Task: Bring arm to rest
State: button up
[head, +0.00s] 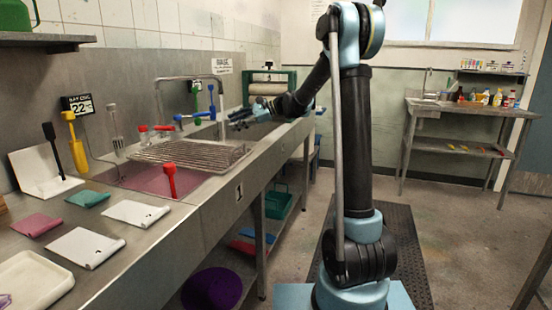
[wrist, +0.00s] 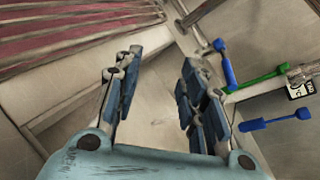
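My arm reaches from its base over to the counter at the left in the head view. My gripper (head: 238,118) is at its end, above the counter near the sink taps. In the wrist view my gripper (wrist: 155,95) has its two blue-padded fingers apart, with nothing between them.
A wire rack (head: 188,152) lies over a reddish sink basin (head: 140,178). Cloth swatches (head: 86,247) and a white tray (head: 35,280) lie nearer. A green-framed roller (head: 268,88) stands behind my gripper. Floor is open at right.

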jog(key=s+d+f+n+t+h, duration=0.2)
jog(key=s+d+f+n+h, duration=0.25)
jog(key=s+d, duration=0.6)
jog(key=s+d+f+n+t+h, duration=0.3)
jog(key=s+d+h, duration=0.35)
jog(key=d, duration=0.65)
jog(key=s+d+f+n+t+h, duration=0.2)
jog(key=s+d+f+n+h, duration=0.15)
jog(key=s+d, duration=0.75)
jog(key=s+d+f+g, duration=0.1)
jog(key=s+f+g, duration=0.3)
jog(key=s+f, duration=0.7)
jog(key=s, duration=0.3)
jog(key=shift+s+d+f+n+g, duration=0.15)
jog(key=shift+f+n+g, duration=0.15)
jog(key=shift+g, duration=0.1)
jog(key=shift+y, duration=0.25)
jog(key=shift+w+f, duration=0.2)
jog(key=shift+w, duration=0.25)
jog(key=shift+c, duration=0.6)
